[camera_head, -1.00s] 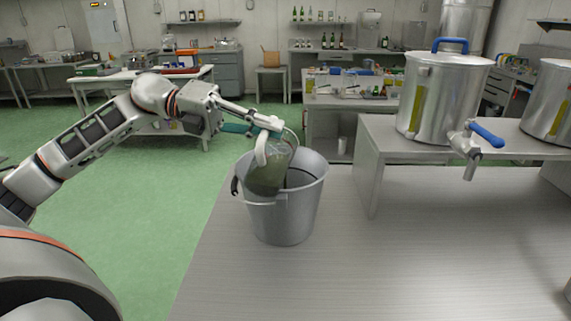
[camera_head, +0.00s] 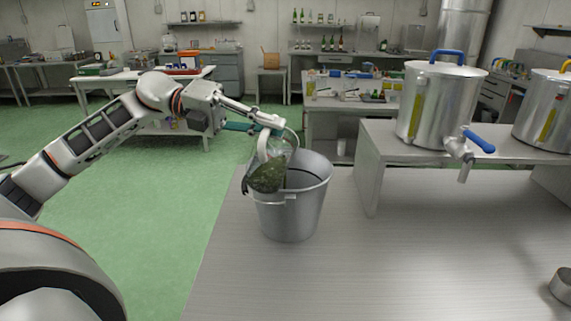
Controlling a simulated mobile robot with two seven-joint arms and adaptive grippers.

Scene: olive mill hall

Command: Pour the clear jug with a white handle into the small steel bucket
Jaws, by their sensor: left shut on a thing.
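The clear jug (camera_head: 268,176) is tilted over the left part of the small steel bucket's mouth, with dark green contents in its lower part. Its white handle (camera_head: 263,144) faces up and toward me. My left gripper (camera_head: 272,126) is shut on the jug near the handle, above the bucket. The steel bucket (camera_head: 292,218) stands upright on the steel table, near its left edge. I cannot tell whether liquid is flowing, and the bucket's inside bottom is hidden. My right gripper is not in view.
A steel bench (camera_head: 369,178) right of the bucket carries two steel tanks, one (camera_head: 438,105) with a blue-handled tap (camera_head: 470,143) jutting forward. A round metal object (camera_head: 562,284) sits at the right edge. The tabletop (camera_head: 400,260) between is clear.

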